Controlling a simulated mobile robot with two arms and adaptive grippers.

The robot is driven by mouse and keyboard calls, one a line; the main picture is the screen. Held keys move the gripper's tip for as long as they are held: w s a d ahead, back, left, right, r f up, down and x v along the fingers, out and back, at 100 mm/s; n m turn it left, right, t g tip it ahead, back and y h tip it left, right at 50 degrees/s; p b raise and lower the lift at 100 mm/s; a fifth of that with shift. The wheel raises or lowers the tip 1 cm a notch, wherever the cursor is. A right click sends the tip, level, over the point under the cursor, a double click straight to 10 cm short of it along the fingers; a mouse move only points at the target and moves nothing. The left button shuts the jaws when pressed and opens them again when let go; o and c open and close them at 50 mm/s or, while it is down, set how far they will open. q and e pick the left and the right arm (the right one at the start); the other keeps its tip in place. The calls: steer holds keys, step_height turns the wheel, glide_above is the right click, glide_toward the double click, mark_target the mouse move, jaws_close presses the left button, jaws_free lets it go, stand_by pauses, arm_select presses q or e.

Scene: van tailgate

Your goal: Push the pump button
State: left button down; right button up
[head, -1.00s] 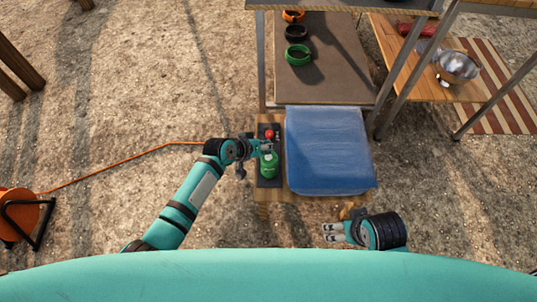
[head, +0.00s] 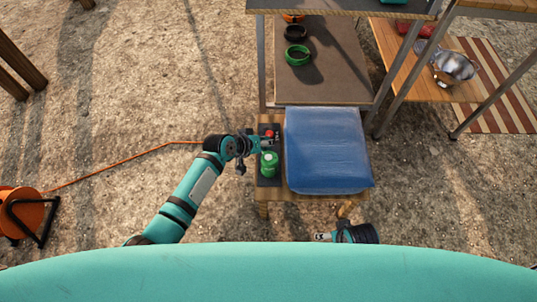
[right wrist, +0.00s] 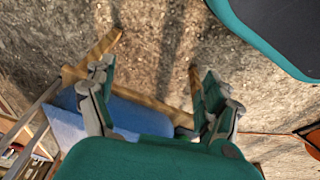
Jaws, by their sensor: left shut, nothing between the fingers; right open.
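A small red part (head: 269,133) and a green rounded object (head: 269,160) sit on a dark strip (head: 268,181) at the left side of a low wooden bench. Which of them bears the pump button is too small to tell. My left gripper (head: 274,143) is shut and empty, over the strip between the red part and the green object. I cannot tell whether it touches either. My right gripper (head: 320,237) is low in the head view, partly hidden by my body. In the right wrist view its fingers (right wrist: 150,95) are open and empty.
A large blue cushion-like block (head: 328,150) covers most of the bench (head: 300,198), right beside the strip. A shelf (head: 325,75) with rings stands behind. An orange cable reel (head: 22,213) lies far left, its cable running towards the bench. The ground left is mostly clear.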

arm_select(q)
steer(key=shift+r+p, duration=0.6)
steer(key=shift+r, duration=0.15)
steer(key=shift+r+p, duration=0.45)
steer(key=shift+p, duration=0.05)
arm_select(e)
steer(key=s+f, duration=0.3)
steer(key=f, duration=0.4)
steer(key=shift+s+d+f, duration=0.15)
steer(key=shift+s+d, duration=0.1)
steer(key=shift+s, duration=0.15)
stand_by(0.9)
